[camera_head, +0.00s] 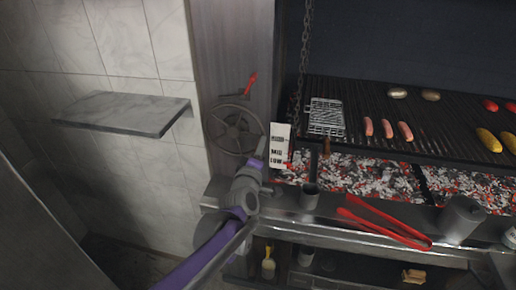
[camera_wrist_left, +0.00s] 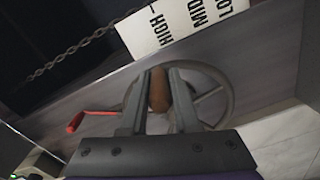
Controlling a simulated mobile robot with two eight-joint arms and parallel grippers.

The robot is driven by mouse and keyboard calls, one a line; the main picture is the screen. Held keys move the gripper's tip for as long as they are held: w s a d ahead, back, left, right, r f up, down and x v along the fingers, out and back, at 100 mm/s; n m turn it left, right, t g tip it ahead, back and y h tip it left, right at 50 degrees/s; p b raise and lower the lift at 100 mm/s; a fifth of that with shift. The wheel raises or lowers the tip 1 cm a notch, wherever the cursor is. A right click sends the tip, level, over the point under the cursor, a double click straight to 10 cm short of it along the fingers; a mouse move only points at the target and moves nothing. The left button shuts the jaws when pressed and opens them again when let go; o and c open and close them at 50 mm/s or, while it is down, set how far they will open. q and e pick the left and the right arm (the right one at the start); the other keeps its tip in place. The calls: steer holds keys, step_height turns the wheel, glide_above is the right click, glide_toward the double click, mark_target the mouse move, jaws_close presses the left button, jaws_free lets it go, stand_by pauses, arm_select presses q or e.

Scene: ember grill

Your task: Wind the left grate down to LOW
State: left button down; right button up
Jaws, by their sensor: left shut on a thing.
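A grey spoked hand wheel (camera_head: 235,130) is on the grill's left post; it also shows in the wrist view (camera_wrist_left: 229,96). My left gripper (camera_head: 264,146) is at the wheel's right side. In the wrist view its fingers (camera_wrist_left: 160,88) are shut on the wheel's brown handle (camera_wrist_left: 158,92). A white scale marked HIGH, MID and LOW (camera_head: 279,146) stands just right of the gripper; it also shows in the wrist view (camera_wrist_left: 180,22). The left grate (camera_head: 350,105) lies above the glowing coals, with a chain (camera_head: 303,45) at its left. My right gripper is out of view.
A red-tipped lever (camera_head: 250,84) sticks up above the wheel. Sausages and a wire basket (camera_head: 326,117) lie on the grate. A wall shelf (camera_head: 125,112) is at left.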

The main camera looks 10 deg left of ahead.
arm_select(q)
steer(key=shift+r+n+p, duration=0.35)
steer(key=shift+r+n, duration=0.25)
steer(key=shift+r, duration=0.15)
steer(key=shift+r+p, duration=0.35)
steer(key=shift+r, duration=0.1)
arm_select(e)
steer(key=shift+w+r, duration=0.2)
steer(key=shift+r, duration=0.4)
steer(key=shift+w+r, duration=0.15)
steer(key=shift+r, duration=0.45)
arm_select(q)
steer(key=shift+w+a+r, duration=0.1)
steer(key=shift+a, duration=0.05)
steer(key=c, duration=0.7)
jaws_free()
steer(key=shift+o, duration=0.2)
steer(key=shift+s, duration=0.4)
steer(key=s+b, duration=0.1)
steer(key=s, duration=0.9)
steer(key=shift+a, duration=0.15)
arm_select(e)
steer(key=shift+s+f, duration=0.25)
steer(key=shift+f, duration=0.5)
